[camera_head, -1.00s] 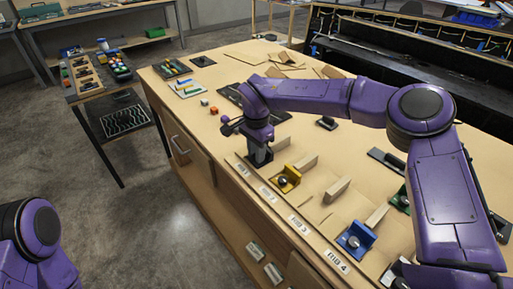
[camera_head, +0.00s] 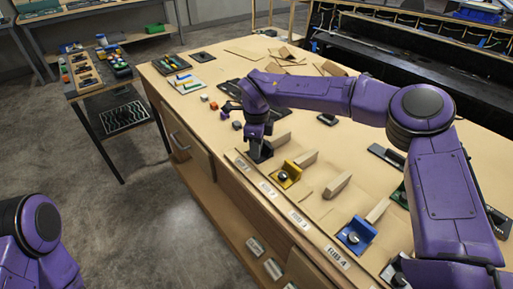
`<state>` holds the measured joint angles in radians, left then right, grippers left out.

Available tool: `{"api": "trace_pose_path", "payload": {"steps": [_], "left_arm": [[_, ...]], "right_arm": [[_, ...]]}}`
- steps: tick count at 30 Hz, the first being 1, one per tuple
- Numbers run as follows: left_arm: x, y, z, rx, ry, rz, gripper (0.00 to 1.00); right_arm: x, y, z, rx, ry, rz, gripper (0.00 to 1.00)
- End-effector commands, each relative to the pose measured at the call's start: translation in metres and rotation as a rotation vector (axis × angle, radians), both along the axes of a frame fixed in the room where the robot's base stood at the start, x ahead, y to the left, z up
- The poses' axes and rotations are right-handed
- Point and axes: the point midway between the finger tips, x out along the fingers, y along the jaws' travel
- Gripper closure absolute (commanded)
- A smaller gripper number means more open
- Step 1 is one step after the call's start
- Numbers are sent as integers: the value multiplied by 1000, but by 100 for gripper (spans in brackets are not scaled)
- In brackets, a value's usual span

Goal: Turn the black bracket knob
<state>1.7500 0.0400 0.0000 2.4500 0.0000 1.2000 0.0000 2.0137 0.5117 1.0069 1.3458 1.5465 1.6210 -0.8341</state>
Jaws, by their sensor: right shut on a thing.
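The black bracket (camera_head: 261,153) stands at the front-left edge of the wooden bench, at the far end of a row of brackets. My right gripper (camera_head: 258,143) comes down over it from above and is shut at its knob. The knob itself is hidden by the fingers and wrist. Of my left arm (camera_head: 38,238), only a purple link shows at the lower left; its gripper is out of view.
The yellow bracket (camera_head: 285,177) and blue bracket (camera_head: 356,235) with knobs stand nearer along the bench edge (camera_head: 300,222). Wooden blocks lie behind them. Small cubes, including an orange one (camera_head: 213,106), and trays lie farther left. A side table (camera_head: 100,76) stands beyond.

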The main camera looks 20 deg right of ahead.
Motion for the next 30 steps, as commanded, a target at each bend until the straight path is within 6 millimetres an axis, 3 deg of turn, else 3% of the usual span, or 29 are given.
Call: {"api": "trace_pose_path", "payload": {"steps": [30], "left_arm": [[0,0,-50,0,0,0,57]], "right_arm": [[3,-1,2,5,-11,-964,100]]}}
